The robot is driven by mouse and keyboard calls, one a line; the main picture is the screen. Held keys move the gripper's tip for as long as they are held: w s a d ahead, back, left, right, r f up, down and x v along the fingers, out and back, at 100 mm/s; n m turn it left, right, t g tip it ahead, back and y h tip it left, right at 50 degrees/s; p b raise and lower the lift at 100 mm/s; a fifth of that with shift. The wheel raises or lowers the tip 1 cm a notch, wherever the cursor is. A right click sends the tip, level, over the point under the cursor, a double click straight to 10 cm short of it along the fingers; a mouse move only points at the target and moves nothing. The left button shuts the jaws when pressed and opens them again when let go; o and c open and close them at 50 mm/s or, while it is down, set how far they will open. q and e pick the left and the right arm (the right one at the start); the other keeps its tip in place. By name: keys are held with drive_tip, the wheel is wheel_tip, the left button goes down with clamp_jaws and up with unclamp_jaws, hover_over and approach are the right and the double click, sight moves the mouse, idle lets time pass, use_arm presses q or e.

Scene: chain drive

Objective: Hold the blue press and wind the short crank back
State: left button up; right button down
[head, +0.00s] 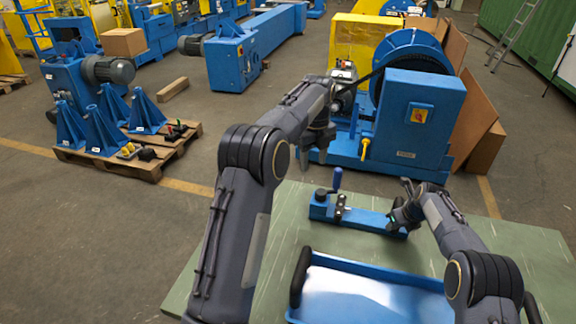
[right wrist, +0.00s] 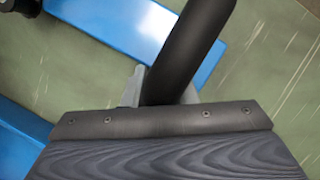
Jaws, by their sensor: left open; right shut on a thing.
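The blue press (head: 365,217) lies on the green tabletop as a long blue bar. A short crank with a blue handle (head: 337,179) stands upright near its left end, beside a small dark clamp. My right gripper (head: 400,217) is at the press's right end, shut on a black grip (right wrist: 190,45) that shows in the right wrist view with the blue bar (right wrist: 125,25) behind it. The grip mostly hides my fingers there. My left gripper (head: 314,155) is open and empty, above and a little left of the crank handle, apart from it.
A blue tray (head: 425,281) with black handles stands in front of the press on the green table (head: 520,255). A blue machine (head: 412,130) with a drum stands behind the table. A pallet (head: 160,160) with blue stands is on the floor at left. The table's right side is clear.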

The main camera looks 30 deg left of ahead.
use_arm(q)
drive_tip(key=s+d+r+n+t+h, duration=0.1)
drive_tip(key=s+r+n, duration=0.3)
drive_tip(key=s, duration=0.4)
drive_tip(key=s+r+n+t+h, duration=0.1)
drive_tip(key=s+r+n, duration=0.3)
drive_tip(key=s+n, duration=0.3)
drive_tip(key=shift+s+d+r+t+h, duration=0.3)
drive_tip(key=shift+s+d+r, duration=0.05)
drive_tip(key=shift+s, duration=0.15)
